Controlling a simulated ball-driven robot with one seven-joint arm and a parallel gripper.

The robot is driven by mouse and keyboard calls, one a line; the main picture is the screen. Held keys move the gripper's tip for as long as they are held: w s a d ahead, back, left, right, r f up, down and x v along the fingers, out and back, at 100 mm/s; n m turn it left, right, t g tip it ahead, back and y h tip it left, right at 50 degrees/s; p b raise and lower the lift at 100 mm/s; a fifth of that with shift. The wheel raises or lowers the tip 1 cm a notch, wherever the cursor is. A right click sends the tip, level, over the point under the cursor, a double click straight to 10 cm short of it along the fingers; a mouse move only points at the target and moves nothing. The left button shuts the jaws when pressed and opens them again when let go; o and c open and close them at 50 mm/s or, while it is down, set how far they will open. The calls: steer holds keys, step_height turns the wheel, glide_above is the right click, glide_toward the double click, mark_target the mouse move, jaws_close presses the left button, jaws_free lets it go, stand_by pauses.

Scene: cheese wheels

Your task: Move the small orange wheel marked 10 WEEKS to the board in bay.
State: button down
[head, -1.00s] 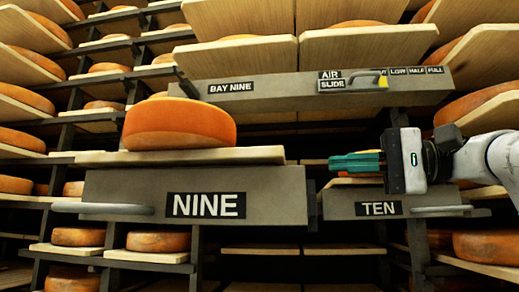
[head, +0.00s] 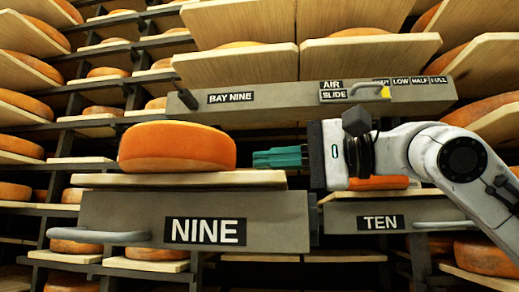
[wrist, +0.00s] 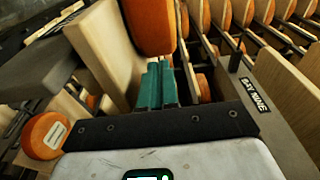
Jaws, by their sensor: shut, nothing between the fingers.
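A small orange wheel (head: 378,183) lies on the board (head: 333,195) above the TEN front, partly hidden behind my wrist. A small orange wheel with a pale label also shows at the left of the wrist view (wrist: 45,135); its writing is too small to read. A large orange wheel (head: 178,147) sits on the board (head: 110,181) above the NINE front; it shows at the top of the wrist view (wrist: 150,25). My gripper (head: 256,158) is shut and empty, its teal fingers (wrist: 160,66) pointing left, just right of the large wheel.
The NINE front (head: 130,213) and TEN front (head: 345,222) carry grey handles. A beam marked BAY NINE (head: 285,96), with an AIR SLIDE lever (head: 368,90), runs above my gripper. Racks with many boards and wheels fill the background.

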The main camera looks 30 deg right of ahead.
steer(key=shift+a, duration=1.1)
steer(key=shift+s+a, duration=0.1)
steer(key=shift+a+b, duration=0.4)
steer(key=shift+a, duration=0.35)
